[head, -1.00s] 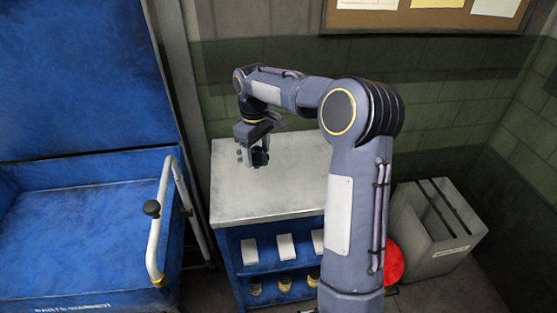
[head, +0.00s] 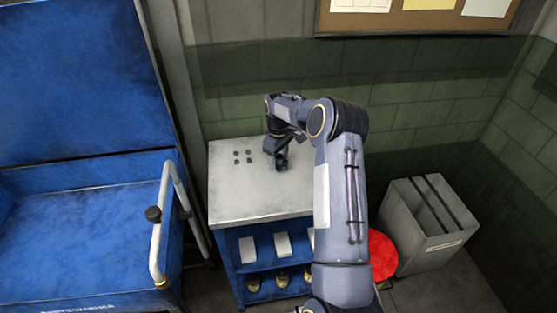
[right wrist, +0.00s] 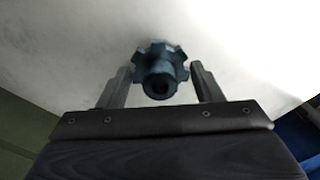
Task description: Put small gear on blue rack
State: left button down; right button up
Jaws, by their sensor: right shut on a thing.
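The small gear (right wrist: 160,72) is dark blue-grey, toothed, with a round hub and a dark bore. In the right wrist view it sits between the two fingers of my right gripper (right wrist: 160,88), which is shut on it. In the head view my right gripper (head: 280,160) is over the back middle of the blue rack's pale grey top, with the gear a small dark shape below it. Whether the gear touches the top is unclear. The blue rack (head: 228,262) is a cabinet with open shelves. My left gripper is out of view.
A blue parts washer (head: 75,235) with a white rail (head: 160,225) stands left. A red round thing (head: 381,256) and a grey bin (head: 425,225) are right. The front top is clear.

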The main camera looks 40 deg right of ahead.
jog(key=shift+f, duration=0.65)
jog(key=shift+f, duration=0.15)
jog(key=o, duration=1.4)
